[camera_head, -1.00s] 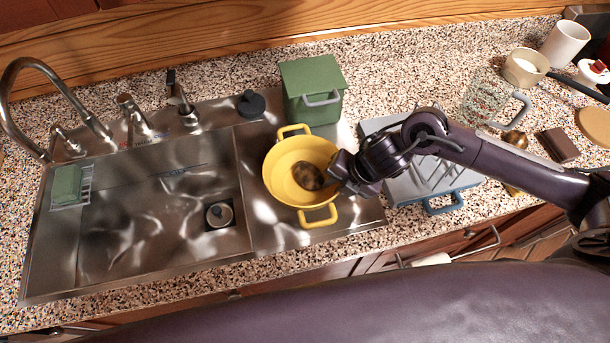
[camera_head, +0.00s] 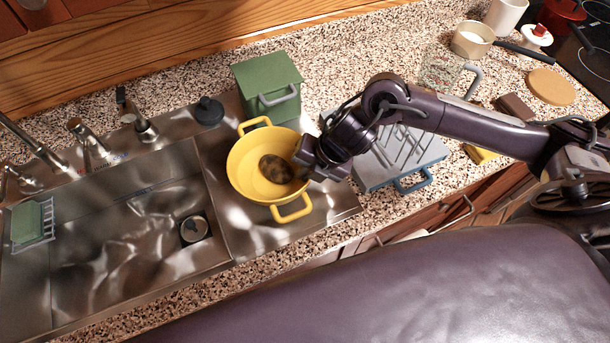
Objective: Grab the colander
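The colander (camera_head: 245,180) is a yellow round bowl with two loop handles. It stands on the steel drainboard right of the sink basin. A brown, potato-like object (camera_head: 275,168) lies inside it. My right gripper (camera_head: 303,160) is at the colander's right rim, pointing left. Its fingers are partly hidden by the wrist and overlap the rim in the picture. I cannot tell whether they are open or shut on the rim. My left gripper is not in view.
A green lidded bin (camera_head: 268,85) stands behind the colander. A grey dish rack (camera_head: 425,150) lies under my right arm. A glass measuring jug (camera_head: 438,68) and a saucepan (camera_head: 470,42) stand farther right. The sink basin (camera_head: 130,240) is open at left.

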